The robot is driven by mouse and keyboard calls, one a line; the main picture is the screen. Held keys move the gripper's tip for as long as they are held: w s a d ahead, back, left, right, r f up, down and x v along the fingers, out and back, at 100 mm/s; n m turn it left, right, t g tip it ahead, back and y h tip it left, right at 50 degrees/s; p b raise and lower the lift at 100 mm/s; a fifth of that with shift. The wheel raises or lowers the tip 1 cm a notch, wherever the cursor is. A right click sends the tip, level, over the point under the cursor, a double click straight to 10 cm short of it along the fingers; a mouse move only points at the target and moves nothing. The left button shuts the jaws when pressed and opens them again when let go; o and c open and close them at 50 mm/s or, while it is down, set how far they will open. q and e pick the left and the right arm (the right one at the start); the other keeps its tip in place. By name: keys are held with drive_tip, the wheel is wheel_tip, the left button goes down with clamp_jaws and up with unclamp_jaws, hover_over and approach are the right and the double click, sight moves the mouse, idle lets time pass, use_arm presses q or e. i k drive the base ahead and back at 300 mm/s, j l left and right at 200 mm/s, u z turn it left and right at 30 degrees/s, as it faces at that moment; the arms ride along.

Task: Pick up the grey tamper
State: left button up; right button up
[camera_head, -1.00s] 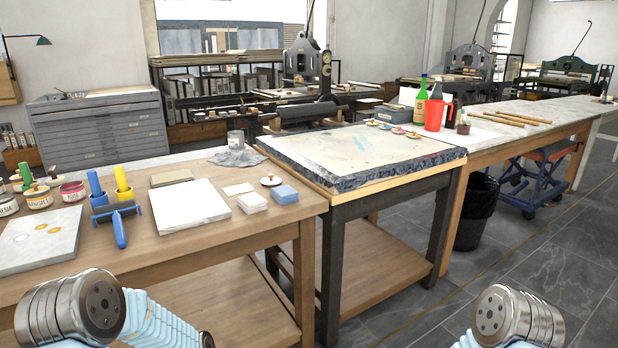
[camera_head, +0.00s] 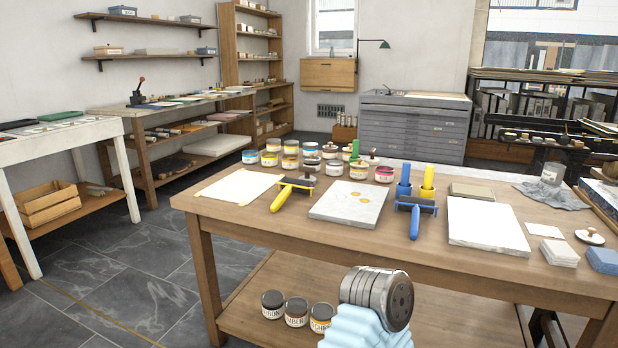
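I cannot make out for certain which object is the grey tamper. Two small knob-handled pieces stand among the jars at the back of the wooden table: one with a brown knob (camera_head: 373,156) and one next to a jar (camera_head: 331,150). A small white disc with a brown knob (camera_head: 590,236) lies at the table's right side. Their base colours are too small to tell. Neither of my grippers is in view; only a rounded link of my arm shows at the bottom, in front of the table.
The wooden table (camera_head: 250,222) holds several ink jars (camera_head: 290,162), a yellow roller (camera_head: 280,198), a blue roller (camera_head: 415,221), a stone slab (camera_head: 350,204) and a white slab (camera_head: 485,226). Jars (camera_head: 296,311) stand on its lower shelf. Grey floor (camera_head: 110,290) is free at left.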

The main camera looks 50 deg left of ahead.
sight(307, 169)
drive_tip(key=u, duration=1.75)
drive_tip(key=i+j+z, duration=0.15)
drive_tip(key=j, duration=0.7)
drive_tip(key=j+z, duration=0.1)
drive_tip(key=j, duration=0.75)
